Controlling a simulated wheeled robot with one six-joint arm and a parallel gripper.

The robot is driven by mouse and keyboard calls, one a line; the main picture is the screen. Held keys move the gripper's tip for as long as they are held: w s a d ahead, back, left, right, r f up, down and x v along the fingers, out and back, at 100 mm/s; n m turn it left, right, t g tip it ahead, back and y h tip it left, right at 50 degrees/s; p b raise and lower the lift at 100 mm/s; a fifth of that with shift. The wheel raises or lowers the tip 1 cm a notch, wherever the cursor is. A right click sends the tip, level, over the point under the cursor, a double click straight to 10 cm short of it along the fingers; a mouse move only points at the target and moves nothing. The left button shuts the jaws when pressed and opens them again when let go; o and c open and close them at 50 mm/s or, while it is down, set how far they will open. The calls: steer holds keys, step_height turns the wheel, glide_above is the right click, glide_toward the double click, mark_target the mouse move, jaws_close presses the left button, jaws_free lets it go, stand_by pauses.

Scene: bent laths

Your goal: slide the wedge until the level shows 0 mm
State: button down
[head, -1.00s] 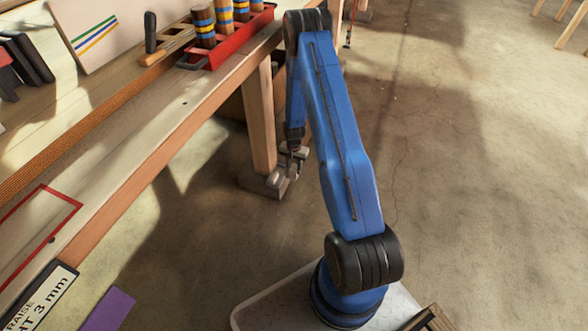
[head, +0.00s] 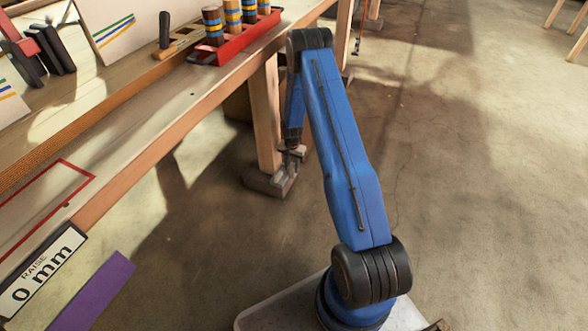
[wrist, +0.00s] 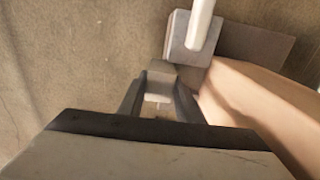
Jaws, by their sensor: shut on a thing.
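The level's white readout (head: 42,275), in a dark frame at the lower left of the head view, shows "RAISE" and "0 mm". My gripper (head: 291,155) is low beside the foot of the wooden table leg. In the wrist view my gripper (wrist: 158,100) is shut on a small pale grey piece, which looks like the end of the wedge (wrist: 159,80). How far the wedge reaches under the leg is hidden. In the head view, grey blocks (head: 268,184) lie under the leg.
The wooden leg (head: 265,120) stands close to my gripper and shows in the wrist view (wrist: 275,110). A white rod (wrist: 201,22) stands over a grey block there. A red tray (head: 235,45) of ringed cylinders is on the bench.

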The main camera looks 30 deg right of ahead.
steer(key=c, duration=1.3)
jaws_free()
step_height(320, 180, up, 17)
steer(key=shift+r, duration=0.2)
